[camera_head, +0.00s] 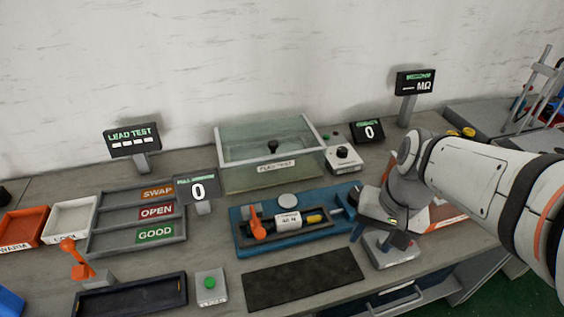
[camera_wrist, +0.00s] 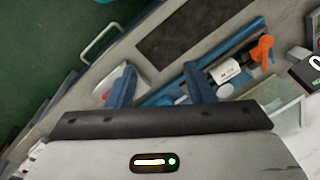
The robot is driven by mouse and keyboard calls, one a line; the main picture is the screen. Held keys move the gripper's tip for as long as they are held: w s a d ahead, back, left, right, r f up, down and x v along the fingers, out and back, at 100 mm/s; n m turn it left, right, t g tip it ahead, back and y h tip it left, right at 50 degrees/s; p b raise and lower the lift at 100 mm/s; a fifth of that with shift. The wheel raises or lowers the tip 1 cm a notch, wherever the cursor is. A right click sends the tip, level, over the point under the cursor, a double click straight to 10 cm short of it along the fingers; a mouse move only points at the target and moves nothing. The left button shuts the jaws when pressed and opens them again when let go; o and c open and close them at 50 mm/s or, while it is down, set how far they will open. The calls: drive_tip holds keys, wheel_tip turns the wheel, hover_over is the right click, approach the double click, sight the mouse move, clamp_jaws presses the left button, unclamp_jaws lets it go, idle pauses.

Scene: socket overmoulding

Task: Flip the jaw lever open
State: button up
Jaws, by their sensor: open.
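An orange lever (camera_head: 257,225) stands up at the left end of a blue fixture (camera_head: 240,243) with a dark channel and a white-labelled block (camera_head: 288,220). In the wrist view the orange lever (camera_wrist: 262,48) is to the upper right, beyond the white block (camera_wrist: 226,71). My gripper (camera_wrist: 160,82) is open and empty, its two blue fingers apart. In the head view my gripper is over the right end of the blue fixture, well away from the lever. A second orange lever (camera_head: 74,257) stands by a black tray at the left.
A black mat (camera_head: 303,279) lies in front of the fixture. A clear-lidded box (camera_head: 270,150) stands behind it, with a knobbed grey box (camera_head: 343,158) beside. A green-button box (camera_head: 210,287) is front left. Labelled trays (camera_head: 140,220) and display posts stand farther left.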

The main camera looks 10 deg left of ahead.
drive_tip(key=w+a+f+m+g+y+b, duration=0.1)
drive_tip(key=a+f+m+y, duration=0.1)
drive_tip(key=w+a+f+m+g+y+b, duration=0.1)
drive_tip(key=w+a+f+m+g, duration=0.1)
drive_tip(key=a, duration=0.1)
drive_tip(key=w+a+f+m+g+y+b, duration=0.1)
drive_tip(key=w+a+f+y, duration=0.1)
drive_tip(key=f, duration=0.1)
drive_tip(key=shift+a+f+m+g+y, duration=0.1)
drive_tip(key=shift+a+m+g+y, duration=0.2)
drive_tip(key=shift+a+m, duration=0.1)
drive_tip(key=c, duration=0.9)
drive_tip(key=w+a+f+m+y, duration=0.1)
drive_tip(key=w+m+y, duration=0.1)
drive_tip(key=w+a+f+m+y+b, duration=0.1)
drive_tip(key=w+a+f+y, duration=0.1)
drive_tip(key=w+a+f+m+g+y+b, duration=0.1)
drive_tip(key=w+f+m, duration=0.1)
drive_tip(key=w, duration=0.1)
drive_tip(key=shift+a+f+m+y, duration=0.2)
drive_tip(key=shift+m+y, duration=0.1)
drive_tip(key=shift+y, duration=0.1)
clamp_jaws()
drive_tip(key=shift+s, duration=0.1)
